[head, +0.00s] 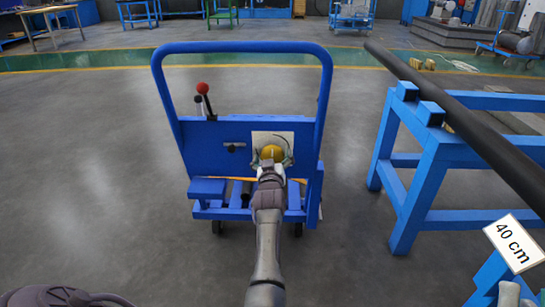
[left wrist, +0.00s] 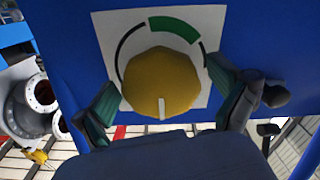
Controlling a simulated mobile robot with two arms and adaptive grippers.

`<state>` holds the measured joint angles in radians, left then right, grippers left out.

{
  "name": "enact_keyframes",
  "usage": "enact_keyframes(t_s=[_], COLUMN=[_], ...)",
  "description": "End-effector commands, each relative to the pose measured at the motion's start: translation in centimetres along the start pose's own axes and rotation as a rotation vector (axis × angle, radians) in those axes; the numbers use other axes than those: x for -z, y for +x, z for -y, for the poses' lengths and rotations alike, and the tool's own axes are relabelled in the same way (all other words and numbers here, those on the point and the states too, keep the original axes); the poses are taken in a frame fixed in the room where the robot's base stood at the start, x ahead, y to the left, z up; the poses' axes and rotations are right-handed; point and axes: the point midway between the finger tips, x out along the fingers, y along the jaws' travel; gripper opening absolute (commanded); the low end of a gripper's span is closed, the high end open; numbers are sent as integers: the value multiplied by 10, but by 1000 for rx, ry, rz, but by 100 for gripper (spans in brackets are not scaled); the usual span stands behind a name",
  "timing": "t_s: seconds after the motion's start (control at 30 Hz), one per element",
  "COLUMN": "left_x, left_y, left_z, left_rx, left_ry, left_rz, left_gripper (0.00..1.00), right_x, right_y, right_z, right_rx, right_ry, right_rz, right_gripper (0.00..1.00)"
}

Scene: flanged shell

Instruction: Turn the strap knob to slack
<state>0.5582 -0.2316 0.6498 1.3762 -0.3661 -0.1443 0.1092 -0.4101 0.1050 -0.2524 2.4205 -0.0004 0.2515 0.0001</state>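The strap knob (left wrist: 160,82) is a yellow round knob on a white plate (left wrist: 107,30) on the blue panel of a wheeled cart. Its white pointer mark points toward the bottom of the left wrist view. A thick green arc (left wrist: 176,27) lies above right of it, and a thin black arc runs at its upper left. In the head view the knob (head: 271,152) shows just beyond my left gripper (head: 271,164). My left gripper (left wrist: 167,100) is open, with one finger on each side of the knob and a gap visible at the right. My right gripper is not in view.
The blue cart (head: 205,135) has a tall tube handle and a red-knobbed lever (head: 203,89). A blue stand (head: 415,185) with a long dark bar (head: 470,125) is at the right, beside a "40 cm" sign (head: 514,243). Floor left of the cart is clear.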

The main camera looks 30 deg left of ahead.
Motion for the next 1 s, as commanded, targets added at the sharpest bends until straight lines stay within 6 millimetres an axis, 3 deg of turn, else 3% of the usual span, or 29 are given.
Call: enact_keyframes(t_s=[0.33, 0.7, 1.0], left_x=[10, 75, 98], left_y=[1, 0, 0], left_z=[-2, -18, -24], left_rx=[-1, -1, 0], left_ry=[2, 0, 2], left_rz=[-5, -6, -1], left_gripper=[98, 98, 98], right_x=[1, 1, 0], right_y=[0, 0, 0], right_z=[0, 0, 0], right_rx=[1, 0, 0], right_ry=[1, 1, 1], right_rz=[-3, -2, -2], right_gripper=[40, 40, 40])
